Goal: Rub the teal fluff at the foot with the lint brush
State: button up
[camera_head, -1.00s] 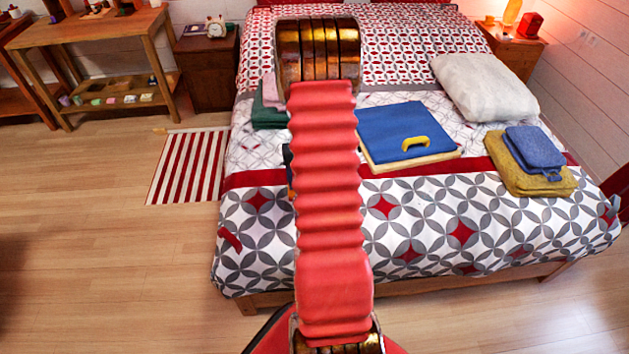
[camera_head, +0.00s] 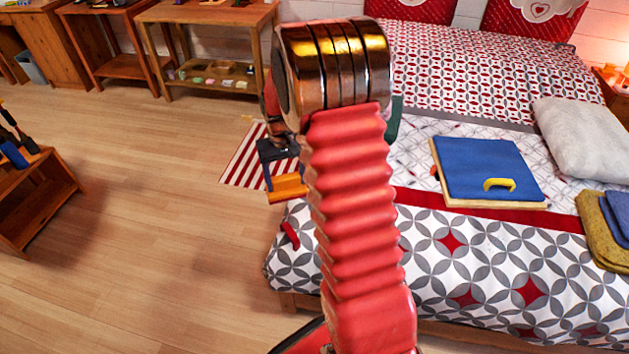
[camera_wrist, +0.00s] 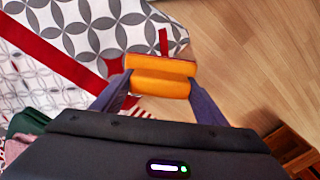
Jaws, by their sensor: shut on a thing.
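My gripper (camera_head: 283,165) shows just left of my red arm in the head view, at the bed's left edge. It is shut on an orange lint brush (camera_head: 288,188). In the wrist view my gripper (camera_wrist: 160,92) has a dark finger at each end of the orange brush (camera_wrist: 162,66). The brush appears over the edge of the patterned bed cover (camera_wrist: 95,35), with floor beyond; I cannot tell its height or whether it touches. The bed cover (camera_head: 450,270) has a grey, white and red pattern. I cannot make out any teal fluff; my arm hides part of the foot.
A red strip (camera_head: 290,235) lies at the bed's left foot corner. A blue board (camera_head: 485,160) with a yellow handle (camera_head: 499,184), a pillow (camera_head: 580,140) and folded mustard cloth (camera_head: 597,230) lie on the bed. A striped rug (camera_head: 243,165) lies left of it.

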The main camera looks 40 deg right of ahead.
jog(key=w+a+r+n, duration=0.1)
jog(key=a+r+n, duration=0.1)
jog(key=a, duration=0.6)
jog(key=w+a+r+n, duration=0.1)
jog(key=a+r, duration=0.2)
jog(key=a, duration=0.6)
jog(key=shift+w+a+r+n, duration=0.25)
jog(key=shift+r+n, duration=0.1)
jog(key=shift+n, duration=0.05)
